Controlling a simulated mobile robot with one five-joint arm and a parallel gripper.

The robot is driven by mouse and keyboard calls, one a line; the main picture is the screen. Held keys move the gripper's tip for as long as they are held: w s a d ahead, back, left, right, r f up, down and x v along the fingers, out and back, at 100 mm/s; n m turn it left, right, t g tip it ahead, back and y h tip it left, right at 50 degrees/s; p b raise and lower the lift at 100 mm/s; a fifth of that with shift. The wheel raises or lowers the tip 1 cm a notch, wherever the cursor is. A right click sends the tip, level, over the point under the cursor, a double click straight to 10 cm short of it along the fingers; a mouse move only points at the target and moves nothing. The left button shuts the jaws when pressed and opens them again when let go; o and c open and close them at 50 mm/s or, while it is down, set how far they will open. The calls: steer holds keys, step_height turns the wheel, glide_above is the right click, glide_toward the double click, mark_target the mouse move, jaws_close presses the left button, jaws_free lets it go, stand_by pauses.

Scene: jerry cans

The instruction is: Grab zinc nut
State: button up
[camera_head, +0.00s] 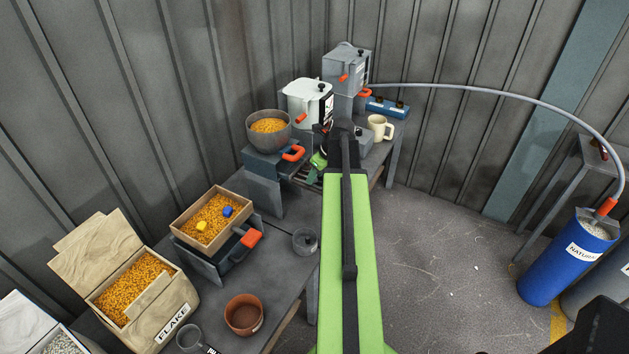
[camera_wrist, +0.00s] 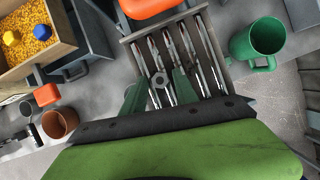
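The zinc nut, a small grey hex nut with a dark hole (camera_wrist: 160,79), shows in the wrist view over a slotted metal rack (camera_wrist: 222,72). My gripper (camera_wrist: 158,84) is open, with one green finger on each side of the nut. Small gaps seem to show between the fingers and the nut. I cannot tell the height of the fingers above the rack. In the head view my green arm hides the nut and most of the gripper. Part of the rack (camera_head: 303,176) shows left of the arm.
A green mug (camera_wrist: 257,42) stands right of the rack in the wrist view. A wooden tray (camera_head: 184,219), a brown pot (camera_head: 244,315) and a cream mug (camera_head: 379,127) stand around. Open floor lies right.

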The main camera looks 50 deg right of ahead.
jaws_close()
steer(key=shift+r+p, duration=0.5)
steer(key=shift+r, duration=0.05)
step_height(320, 180, up, 4)
steer(key=p, duration=0.4)
steer(key=s+d+r+p, duration=0.5)
steer(key=s+r+p, duration=0.1)
steer(key=s, duration=0.4)
steer(key=shift+s, duration=0.25)
steer(key=shift+d, duration=0.1)
